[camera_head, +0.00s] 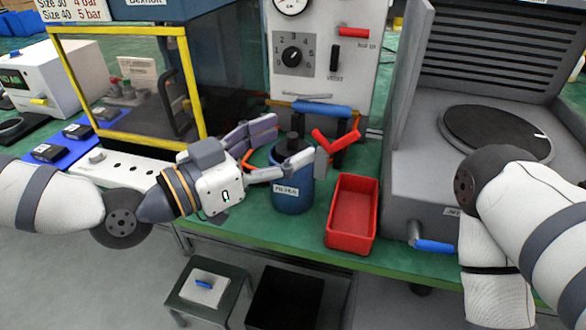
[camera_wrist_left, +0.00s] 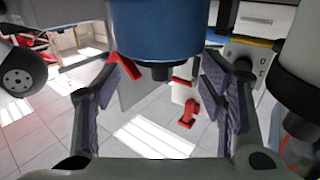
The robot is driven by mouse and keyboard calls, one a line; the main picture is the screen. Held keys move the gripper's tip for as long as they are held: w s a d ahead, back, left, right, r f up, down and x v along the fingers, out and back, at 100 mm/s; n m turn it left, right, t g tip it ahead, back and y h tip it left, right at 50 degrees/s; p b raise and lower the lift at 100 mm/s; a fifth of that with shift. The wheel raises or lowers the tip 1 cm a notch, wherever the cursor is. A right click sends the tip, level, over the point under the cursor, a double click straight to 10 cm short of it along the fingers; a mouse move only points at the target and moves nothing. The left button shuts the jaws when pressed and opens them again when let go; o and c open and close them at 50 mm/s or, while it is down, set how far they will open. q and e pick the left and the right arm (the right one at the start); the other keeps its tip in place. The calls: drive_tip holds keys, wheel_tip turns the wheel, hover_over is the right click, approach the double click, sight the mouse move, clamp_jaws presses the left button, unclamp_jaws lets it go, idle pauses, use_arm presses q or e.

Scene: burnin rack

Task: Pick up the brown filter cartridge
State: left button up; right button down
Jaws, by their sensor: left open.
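No brown filter cartridge shows in either view. My left gripper (camera_head: 286,147) is open at the housing's top, one finger on each side of the cap. In the left wrist view, the blue housing (camera_wrist_left: 160,32) and its dark stub (camera_wrist_left: 161,72) fill the top middle, between the open fingers of my left gripper (camera_wrist_left: 165,95). I cannot tell whether the fingers touch it. My right gripper is out of view.
A red bin (camera_head: 353,210) stands empty just right of the housing on the green bench (camera_head: 270,244). A red-and-blue handled fixture (camera_head: 325,110) and a gauge panel (camera_head: 318,70) are behind. A yellow-framed cabinet (camera_head: 130,85) is left, a grey machine (camera_head: 408,170) right.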

use_arm(q)
clamp_jaws()
idle(0.3)
